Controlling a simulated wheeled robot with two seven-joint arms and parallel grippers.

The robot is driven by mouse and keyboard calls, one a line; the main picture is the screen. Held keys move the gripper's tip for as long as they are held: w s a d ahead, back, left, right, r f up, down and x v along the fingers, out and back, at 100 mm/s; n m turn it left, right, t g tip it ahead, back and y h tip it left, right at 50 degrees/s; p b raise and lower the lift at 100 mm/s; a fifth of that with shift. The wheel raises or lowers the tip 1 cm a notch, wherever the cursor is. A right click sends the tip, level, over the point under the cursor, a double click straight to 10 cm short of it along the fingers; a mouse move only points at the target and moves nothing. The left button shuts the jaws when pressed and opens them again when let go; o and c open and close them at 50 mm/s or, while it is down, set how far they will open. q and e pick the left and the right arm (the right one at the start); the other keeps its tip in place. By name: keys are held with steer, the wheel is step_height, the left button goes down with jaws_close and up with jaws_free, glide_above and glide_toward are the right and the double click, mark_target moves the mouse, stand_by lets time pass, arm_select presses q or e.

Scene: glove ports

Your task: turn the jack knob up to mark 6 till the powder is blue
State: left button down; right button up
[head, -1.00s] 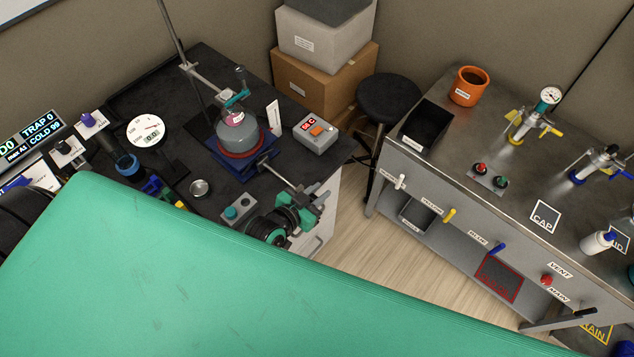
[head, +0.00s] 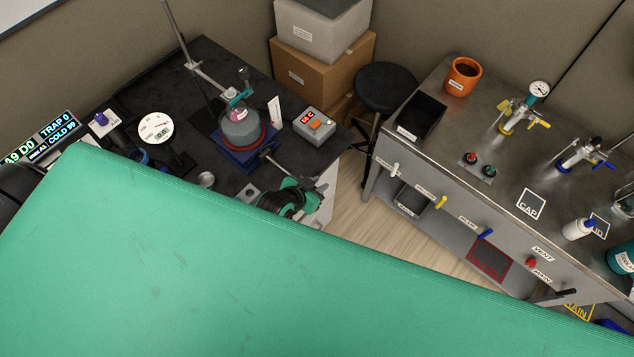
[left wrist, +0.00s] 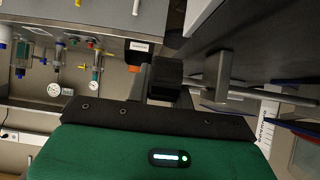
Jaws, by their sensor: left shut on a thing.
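The jack (head: 240,156) is a blue platform on the dark bench in the head view. A metal rod runs from it towards the front right, to my left gripper (head: 296,193). The gripper is shut at the rod's end, where the knob sits mostly hidden in the jaws. The left wrist view shows the rod (left wrist: 250,93) leading up to the dark jaws. On the jack stands a grey heater (head: 241,129) with a red ring and a flask (head: 239,113) showing pink contents. The white scale card (head: 275,112) stands beside it; its marks are too small to read. My right gripper is not in view.
A control box (head: 314,125) with a red display stands right of the jack. A round dial (head: 156,128) and a small metal cup (head: 206,180) are to its left. A clamp stand rises behind. A steel bench (head: 470,130) with valves is across the floor gap.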

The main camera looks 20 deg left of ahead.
arm_select(q)
steer(key=c, duration=1.2)
jaws_free()
steer(key=shift+w, duration=0.1)
steer(key=shift+c, duration=0.2)
steer(key=shift+s+a+r, duration=0.15)
steer(key=shift+s+r, duration=0.1)
steer(key=shift+s, duration=0.3)
steer(key=b+v, duration=0.4)
steer(key=v, duration=0.8)
steer(key=shift+r, duration=0.3)
steer(key=shift+s, duration=0.1)
